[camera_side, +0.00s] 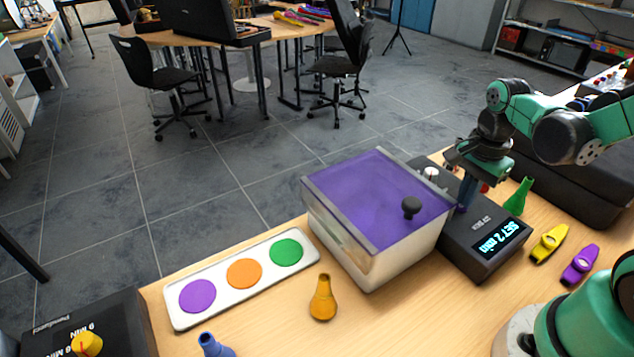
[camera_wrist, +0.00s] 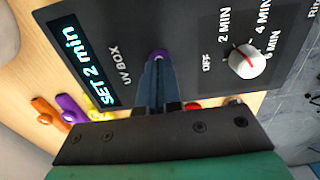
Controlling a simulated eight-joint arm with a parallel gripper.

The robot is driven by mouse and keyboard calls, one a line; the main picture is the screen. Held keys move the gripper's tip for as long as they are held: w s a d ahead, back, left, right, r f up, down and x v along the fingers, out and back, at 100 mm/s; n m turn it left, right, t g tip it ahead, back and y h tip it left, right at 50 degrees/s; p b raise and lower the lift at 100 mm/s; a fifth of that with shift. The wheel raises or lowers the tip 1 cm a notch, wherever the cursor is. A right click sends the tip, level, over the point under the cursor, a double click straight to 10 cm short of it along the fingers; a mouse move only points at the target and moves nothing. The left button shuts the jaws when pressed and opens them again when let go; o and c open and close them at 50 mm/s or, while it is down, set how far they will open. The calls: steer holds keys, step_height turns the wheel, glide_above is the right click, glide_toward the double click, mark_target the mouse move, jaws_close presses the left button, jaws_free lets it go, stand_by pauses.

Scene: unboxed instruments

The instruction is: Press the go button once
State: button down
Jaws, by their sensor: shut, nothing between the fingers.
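The UV box's dark control panel (camera_side: 462,238) has a lit display (camera_side: 500,240) reading "SET 2 min"; the display also shows in the wrist view (camera_wrist: 85,62). A small round purple button (camera_wrist: 160,53) sits on the panel between the display and a white dial (camera_wrist: 246,60). No "go" label is readable on it. My gripper (camera_side: 465,203) is shut and empty, pointing down over the panel. In the wrist view its fingertips (camera_wrist: 158,62) overlap the purple button and hide part of it. I cannot tell whether they touch it.
A clear bin with a purple lid (camera_side: 370,190) and black knob stands left of the panel. Yellow (camera_side: 549,243), purple (camera_side: 580,265) and green (camera_side: 518,197) small instruments lie to the right. A white tray with coloured discs (camera_side: 215,289) and a yellow-orange instrument (camera_side: 323,300) are at left.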

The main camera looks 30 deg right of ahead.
steer(key=shift+f, duration=0.85)
steer(key=shift+w+r, duration=0.1)
steer(key=shift+r, duration=4.25)
steer(key=shift+w+a+n, duration=0.15)
steer(key=shift+a+n, duration=0.2)
steer(key=shift+n, duration=0.35)
steer(key=a+n+t, duration=0.2)
steer(key=n, duration=0.3)
steer(key=w+a+n+t, duration=0.1)
steer(key=a+n+t, duration=0.1)
steer(key=a+n, duration=0.1)
steer(key=w+a+r+n+t, duration=0.1)
steer(key=a+n+t, duration=0.1)
steer(key=n, duration=0.4)
steer(key=shift+a+r+n, duration=0.1)
steer(key=shift+a+n, duration=0.2)
steer(key=shift+a, duration=0.15)
steer(key=shift+w+a+r+n+t, duration=0.1)
steer(key=shift+a+n+t, duration=0.45)
steer(key=shift+n, duration=0.45)
